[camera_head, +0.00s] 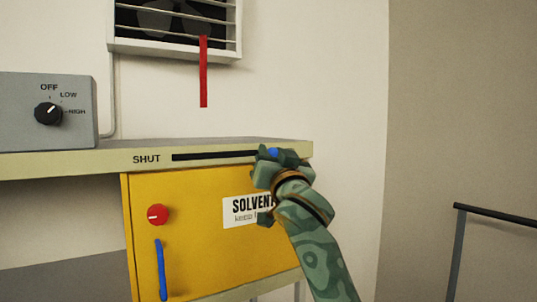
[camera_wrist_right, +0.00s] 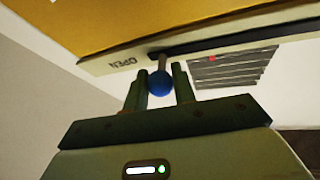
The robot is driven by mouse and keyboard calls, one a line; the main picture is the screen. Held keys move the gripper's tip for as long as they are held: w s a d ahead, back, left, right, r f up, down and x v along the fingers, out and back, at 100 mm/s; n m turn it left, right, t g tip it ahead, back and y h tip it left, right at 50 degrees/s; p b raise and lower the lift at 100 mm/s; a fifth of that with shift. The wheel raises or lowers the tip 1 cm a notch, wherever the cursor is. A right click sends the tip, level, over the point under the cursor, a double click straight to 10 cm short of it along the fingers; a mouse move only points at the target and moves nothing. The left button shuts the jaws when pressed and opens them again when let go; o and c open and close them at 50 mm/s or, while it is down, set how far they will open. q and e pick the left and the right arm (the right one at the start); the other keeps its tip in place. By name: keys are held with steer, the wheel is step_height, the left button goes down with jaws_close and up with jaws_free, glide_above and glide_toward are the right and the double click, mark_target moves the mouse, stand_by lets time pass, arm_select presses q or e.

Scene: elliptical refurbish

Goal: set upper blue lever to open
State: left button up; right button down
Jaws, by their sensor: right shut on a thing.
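The upper blue lever shows as a round blue knob (camera_head: 272,152) on a short stem, also seen in the wrist view (camera_wrist_right: 160,85). It stands in the black slot (camera_head: 212,156) along the front edge of the shelf. The SHUT label (camera_head: 146,159) is at the slot's left end. In the wrist view the picture is turned over, and the stem is close to the slot end beside the OPEN label (camera_wrist_right: 123,64). My right gripper (camera_head: 270,157) is shut on the knob, with a finger on either side. My left gripper is not in view.
Below the shelf is a yellow solvent cabinet (camera_head: 190,190) with a red knob (camera_head: 157,214) and a blue handle (camera_head: 162,270). A grey dial box (camera_head: 48,112) stands on the shelf at left. A vent (camera_head: 175,28) with a red strip (camera_head: 203,72) hangs above. A rail (camera_head: 495,213) is at right.

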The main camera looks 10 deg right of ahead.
steer(key=shift+d, duration=0.1)
steer(key=c, duration=1.2)
jaws_free()
steer(key=shift+o, duration=0.2)
steer(key=shift+w+d, duration=0.1)
steer(key=shift+d, duration=0.1)
steer(key=shift+s+a+f+b, duration=0.1)
steer(key=shift+s+f+b, duration=0.2)
steer(key=shift+s, duration=0.15)
steer(key=b+v, duration=0.5)
steer(key=v, duration=1)
steer(key=shift+s+d, duration=0.2)
